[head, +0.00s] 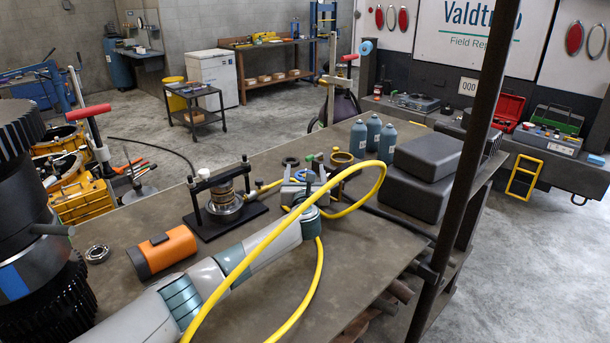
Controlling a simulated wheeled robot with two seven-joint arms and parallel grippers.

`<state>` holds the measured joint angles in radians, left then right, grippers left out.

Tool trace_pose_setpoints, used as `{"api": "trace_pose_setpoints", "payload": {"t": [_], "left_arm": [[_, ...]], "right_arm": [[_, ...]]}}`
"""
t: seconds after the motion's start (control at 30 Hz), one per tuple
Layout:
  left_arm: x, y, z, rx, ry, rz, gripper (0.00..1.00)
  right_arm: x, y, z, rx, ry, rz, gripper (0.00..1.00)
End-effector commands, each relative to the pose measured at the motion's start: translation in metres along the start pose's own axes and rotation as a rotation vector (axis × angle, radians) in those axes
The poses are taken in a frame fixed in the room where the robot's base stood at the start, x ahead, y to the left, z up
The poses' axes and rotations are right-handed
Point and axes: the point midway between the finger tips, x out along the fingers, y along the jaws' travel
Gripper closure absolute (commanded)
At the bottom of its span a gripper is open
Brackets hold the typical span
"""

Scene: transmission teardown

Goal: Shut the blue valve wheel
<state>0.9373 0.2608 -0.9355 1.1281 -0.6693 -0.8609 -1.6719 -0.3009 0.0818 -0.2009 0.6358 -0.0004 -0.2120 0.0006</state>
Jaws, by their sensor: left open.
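My left arm reaches in from the lower left across the bench. My left gripper (308,182) is over the bench's middle, partly hidden by the yellow hose, and is open. My right gripper is not in view.
A yellow hose (366,190) loops over my left arm. On the workbench (130,222) stand a small press (222,195), an orange cylinder (164,252), blue-grey bottles (374,133) and dark cases (428,157). A dark upright post (468,160) stands at the right edge.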

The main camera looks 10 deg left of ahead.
Motion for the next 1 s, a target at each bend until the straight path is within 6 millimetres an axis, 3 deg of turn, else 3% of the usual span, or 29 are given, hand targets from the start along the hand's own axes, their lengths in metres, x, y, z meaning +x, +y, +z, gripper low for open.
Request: {"api": "trace_pose_setpoints", "payload": {"t": [0.13,0.3,1.0], "left_arm": [[-0.0001,-0.0001,0.0002,0.000,0.000,0.000,0.34],[-0.0002,0.0000,0.0001,0.000,0.000,0.000,0.72],[-0.0003,-0.0002,-0.0004,0.000,0.000,-0.011,0.72]], "right_arm": [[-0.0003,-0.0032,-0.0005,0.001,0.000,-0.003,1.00],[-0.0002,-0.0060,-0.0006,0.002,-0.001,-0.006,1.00],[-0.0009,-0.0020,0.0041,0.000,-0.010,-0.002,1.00]]}}
